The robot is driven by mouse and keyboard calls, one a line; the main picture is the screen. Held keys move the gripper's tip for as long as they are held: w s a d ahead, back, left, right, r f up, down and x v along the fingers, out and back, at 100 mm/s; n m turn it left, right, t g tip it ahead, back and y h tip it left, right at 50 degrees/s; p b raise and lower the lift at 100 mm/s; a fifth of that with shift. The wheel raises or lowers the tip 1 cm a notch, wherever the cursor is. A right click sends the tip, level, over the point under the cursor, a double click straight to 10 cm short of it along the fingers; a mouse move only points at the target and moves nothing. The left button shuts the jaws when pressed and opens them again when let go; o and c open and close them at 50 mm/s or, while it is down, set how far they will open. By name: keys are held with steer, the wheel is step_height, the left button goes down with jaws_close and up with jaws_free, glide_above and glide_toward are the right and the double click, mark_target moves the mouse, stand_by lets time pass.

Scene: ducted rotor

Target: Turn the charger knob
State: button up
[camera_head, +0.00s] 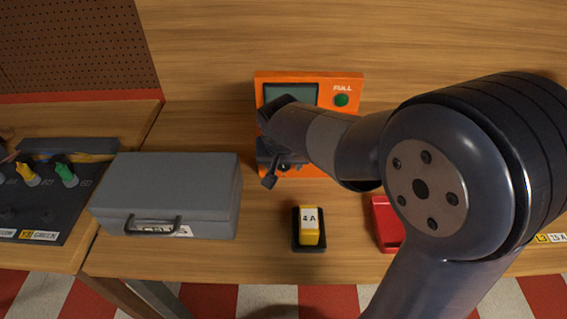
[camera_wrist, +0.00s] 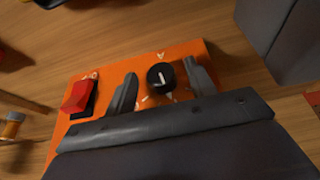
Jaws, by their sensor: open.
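The orange charger (camera_head: 312,80) stands at the back of the workbench, with a grey screen and a green FULL light on its face. My arm hides much of its front in the head view. In the wrist view the black charger knob (camera_wrist: 160,76) with a white pointer line shows on the orange panel (camera_wrist: 190,48). My gripper (camera_wrist: 160,82) is open, with one finger on each side of the knob and a gap on both sides. In the head view my gripper (camera_head: 275,172) is in front of the charger's lower left part. A red rocker switch (camera_wrist: 78,97) is left of the knob.
A grey case (camera_head: 165,190) with a handle stands left of the charger. A yellow battery (camera_head: 309,228) marked 4 A sits in a black holder in front. A red tray (camera_head: 384,225) is partly hidden by my arm. Coloured connectors (camera_head: 65,172) are at far left.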

steer(key=shift+c, duration=0.4)
steer(key=c, duration=0.9)
